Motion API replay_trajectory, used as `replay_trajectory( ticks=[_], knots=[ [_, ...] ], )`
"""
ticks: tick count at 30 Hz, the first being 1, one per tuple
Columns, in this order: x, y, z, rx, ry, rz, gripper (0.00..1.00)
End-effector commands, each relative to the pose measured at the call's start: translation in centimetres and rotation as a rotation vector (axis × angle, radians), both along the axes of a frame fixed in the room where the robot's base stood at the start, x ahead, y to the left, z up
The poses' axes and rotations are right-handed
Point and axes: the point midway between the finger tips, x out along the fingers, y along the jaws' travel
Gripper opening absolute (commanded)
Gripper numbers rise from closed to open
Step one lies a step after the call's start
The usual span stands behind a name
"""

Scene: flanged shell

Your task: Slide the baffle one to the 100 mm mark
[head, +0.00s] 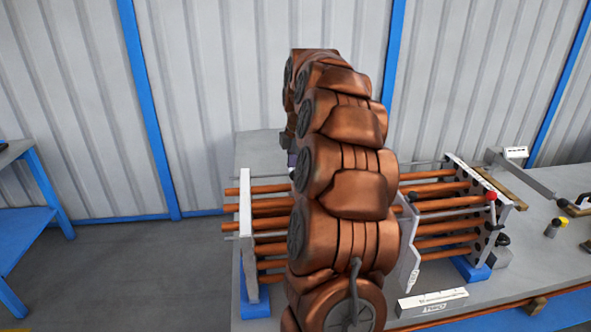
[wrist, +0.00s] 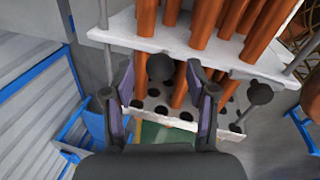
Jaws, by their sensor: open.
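In the head view a bundle of copper tubes (head: 440,188) runs left to right between a left white plate (head: 246,215) and a holed right plate (head: 482,185). Another pale plate (head: 409,245) stands around the tubes right of my arm. I cannot tell which plate is baffle one. In the wrist view my gripper (wrist: 164,78) is open and empty, its two dark fingers either side of a black ball knob (wrist: 160,67). A white plate (wrist: 150,37) crosses above it and a holed plate (wrist: 178,120) lies below. My arm hides the middle of the bundle.
A white block with lettering (head: 432,302) lies at the table's front. Blue feet (head: 470,268) hold the bundle. A blue bench (head: 25,220) is far left, with open floor between.

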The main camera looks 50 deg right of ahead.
Motion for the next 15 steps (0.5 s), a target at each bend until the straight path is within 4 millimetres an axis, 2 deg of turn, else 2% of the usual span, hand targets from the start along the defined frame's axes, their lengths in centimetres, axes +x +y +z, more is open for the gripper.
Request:
replay_trajectory(
  ticks=[6, 15],
  knots=[
    [0.2, -0.1, -1.2, 0.0, 0.001, 0.0, 0.57],
    [0.2, -0.1, -1.4, 0.0, -0.001, 0.0, 0.57]
  ],
)
